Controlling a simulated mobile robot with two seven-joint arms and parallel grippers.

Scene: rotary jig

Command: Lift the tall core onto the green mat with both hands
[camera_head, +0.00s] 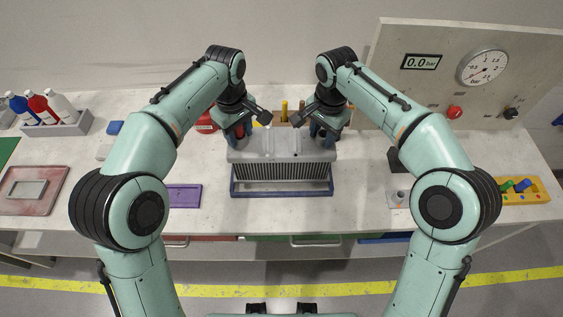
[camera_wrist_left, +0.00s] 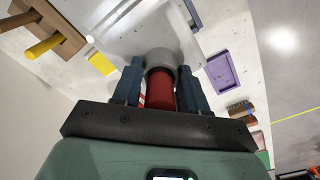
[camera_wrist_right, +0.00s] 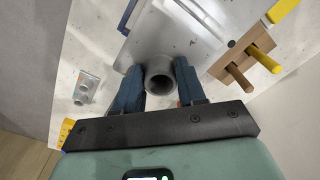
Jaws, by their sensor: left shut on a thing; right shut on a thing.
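The tall core (camera_head: 282,146) is a grey block with dark fins at the middle of the bench. It stands upright in or just above a blue frame (camera_head: 282,189); I cannot tell if they touch. My left gripper (camera_head: 238,131) is shut on the core's left pipe stub, shown in the left wrist view (camera_wrist_left: 160,58), with a red cylinder (camera_wrist_left: 160,88) between the fingers. My right gripper (camera_head: 325,132) is shut on the core's right pipe stub (camera_wrist_right: 159,76), whose open end shows. A green surface (camera_head: 7,152), possibly the mat, is cut off at the far left edge.
A purple tray (camera_head: 184,195) lies left of the core, and a reddish tray (camera_head: 35,189) farther left. Bottles (camera_head: 40,107) stand at the back left. A gauge panel (camera_head: 455,75) stands back right. A yellow holder (camera_head: 525,193) sits at far right.

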